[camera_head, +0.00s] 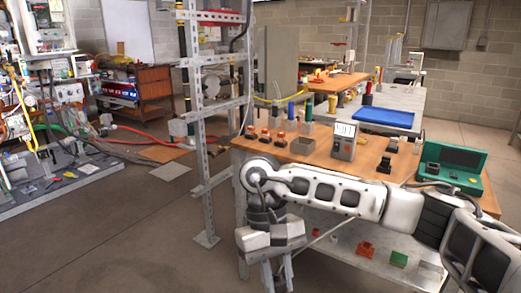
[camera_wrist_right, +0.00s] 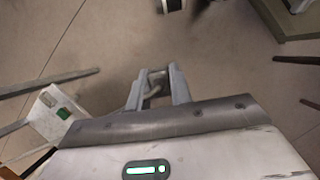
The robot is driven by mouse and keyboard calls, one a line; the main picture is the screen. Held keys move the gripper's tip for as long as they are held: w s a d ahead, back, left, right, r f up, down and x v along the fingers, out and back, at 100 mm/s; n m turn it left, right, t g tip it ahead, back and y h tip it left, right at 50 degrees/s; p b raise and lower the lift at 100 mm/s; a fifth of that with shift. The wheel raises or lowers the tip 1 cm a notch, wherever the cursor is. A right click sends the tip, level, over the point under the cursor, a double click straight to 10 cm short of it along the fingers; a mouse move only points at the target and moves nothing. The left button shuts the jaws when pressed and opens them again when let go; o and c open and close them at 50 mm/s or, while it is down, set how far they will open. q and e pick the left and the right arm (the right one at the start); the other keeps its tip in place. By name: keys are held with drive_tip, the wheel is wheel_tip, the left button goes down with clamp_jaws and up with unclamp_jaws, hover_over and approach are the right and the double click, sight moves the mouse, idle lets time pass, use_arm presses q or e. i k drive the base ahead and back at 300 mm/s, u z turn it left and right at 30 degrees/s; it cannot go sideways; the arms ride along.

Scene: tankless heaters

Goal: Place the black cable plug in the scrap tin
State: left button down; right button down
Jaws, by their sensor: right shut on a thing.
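My right gripper (camera_head: 277,275) hangs low at the near left corner of the wooden table, pointing down. In the right wrist view its fingers (camera_wrist_right: 157,82) are closed around a small curved thing (camera_wrist_right: 152,92), too unclear to identify. Small black parts (camera_head: 384,165) lie on the table toward the right; I cannot tell whether one is the cable plug. My left gripper is not in view.
A grey metal upright frame (camera_head: 207,130) stands just left of the table. A meter box (camera_head: 343,141), a green open case (camera_head: 453,166) and a blue tray (camera_head: 384,117) are on the tables. A lower shelf (camera_head: 350,256) holds red and green blocks.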

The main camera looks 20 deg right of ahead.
sight(302, 151)
drive_tip(key=u, duration=0.4)
drive_tip(key=i, duration=1.45)
drive_tip(key=z, duration=0.9)
drive_tip(key=i, duration=0.85)
drive_tip(key=z, duration=0.9)
